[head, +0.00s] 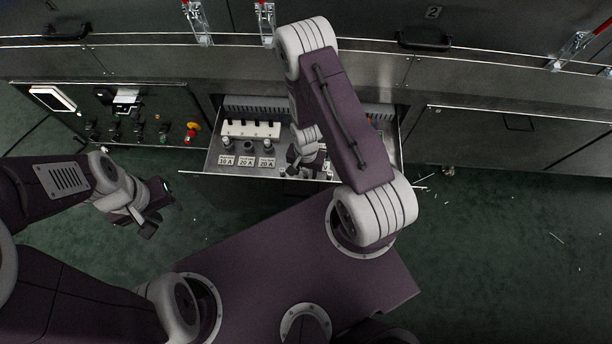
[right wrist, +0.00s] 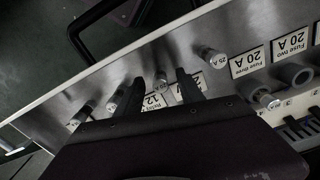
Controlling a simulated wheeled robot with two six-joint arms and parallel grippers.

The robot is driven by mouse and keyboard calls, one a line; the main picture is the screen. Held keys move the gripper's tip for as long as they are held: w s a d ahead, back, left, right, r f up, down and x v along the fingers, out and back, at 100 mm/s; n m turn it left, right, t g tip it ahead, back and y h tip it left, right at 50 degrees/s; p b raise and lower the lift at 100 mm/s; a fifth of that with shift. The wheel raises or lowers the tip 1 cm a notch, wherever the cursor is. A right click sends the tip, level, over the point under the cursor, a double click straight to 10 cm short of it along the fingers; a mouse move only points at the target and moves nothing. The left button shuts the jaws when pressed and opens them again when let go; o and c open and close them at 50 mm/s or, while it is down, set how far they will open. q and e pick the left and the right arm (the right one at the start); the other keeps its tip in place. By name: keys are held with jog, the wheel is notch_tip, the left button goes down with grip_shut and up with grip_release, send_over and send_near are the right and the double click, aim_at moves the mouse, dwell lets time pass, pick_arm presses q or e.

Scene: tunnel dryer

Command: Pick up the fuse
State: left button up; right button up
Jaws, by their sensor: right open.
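In the right wrist view several small metal-capped fuses stand in a row on the grey panel of an open drawer (head: 214,162). One fuse (right wrist: 161,80) shows between the fingertips of my right gripper (right wrist: 160,74). I cannot tell whether the fingers touch it. Another fuse, marked 25 A (right wrist: 212,57), stands to the right, and one more (right wrist: 115,98) to the left. My right gripper (head: 299,163) is open over the drawer in the head view, where my arm hides part of the panel. My left gripper (head: 153,213) hangs over the floor left of the drawer; its jaw state is unclear.
Fuse holders (right wrist: 293,75) with 20 A labels (right wrist: 290,43) stand at the right of the wrist view. A white block (head: 250,129) lies farther back in the drawer. A control panel with a red knob (head: 191,133) is at left.

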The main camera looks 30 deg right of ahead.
notch_tip(320, 180, down, 2)
jog(key=shift+f, duration=0.2)
jog(key=shift+r, duration=0.1)
grip_shut()
